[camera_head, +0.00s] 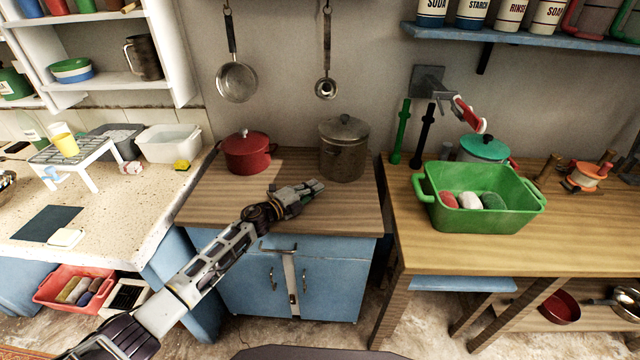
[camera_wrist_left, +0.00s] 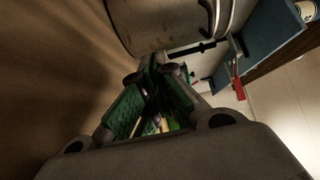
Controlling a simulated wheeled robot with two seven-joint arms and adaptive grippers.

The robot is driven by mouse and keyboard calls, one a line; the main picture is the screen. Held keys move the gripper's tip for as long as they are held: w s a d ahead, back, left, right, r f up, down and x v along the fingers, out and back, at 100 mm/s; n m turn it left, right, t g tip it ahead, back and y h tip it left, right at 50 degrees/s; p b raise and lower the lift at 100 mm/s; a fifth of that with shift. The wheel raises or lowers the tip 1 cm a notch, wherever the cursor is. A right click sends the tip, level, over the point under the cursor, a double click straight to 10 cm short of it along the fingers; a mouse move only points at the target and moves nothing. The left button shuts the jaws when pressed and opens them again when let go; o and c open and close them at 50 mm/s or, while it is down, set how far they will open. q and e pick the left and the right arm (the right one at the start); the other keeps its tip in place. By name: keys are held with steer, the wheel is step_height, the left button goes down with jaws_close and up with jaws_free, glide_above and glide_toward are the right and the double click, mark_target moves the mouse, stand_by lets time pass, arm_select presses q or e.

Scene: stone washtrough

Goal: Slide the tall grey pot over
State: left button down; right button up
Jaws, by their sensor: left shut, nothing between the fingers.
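The tall grey pot (camera_head: 344,158), lidded and dull metal, stands upright on the wooden top (camera_head: 225,200) of the blue cabinet, near its back right. My left gripper (camera_head: 318,186) is shut and empty, low over that top, just in front and to the left of the pot's base. In the left wrist view the pot (camera_wrist_left: 160,28) fills the upper middle, right beyond the closed fingertips (camera_wrist_left: 158,72). I cannot tell whether the fingertips touch it. My right gripper is not in view.
A red lidded pot (camera_head: 246,153) stands left of the grey pot on the same top. A ladle (camera_head: 326,88) and a pan (camera_head: 237,82) hang on the wall above. A table with a green tub (camera_head: 478,214) stands to the right, across a narrow gap. The wood between the two pots is clear.

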arm_select(q)
steer(key=v, duration=0.3)
steer(key=shift+s+a, duration=0.15)
steer(key=shift+s, duration=0.05)
steer(key=shift+s+a, duration=0.2)
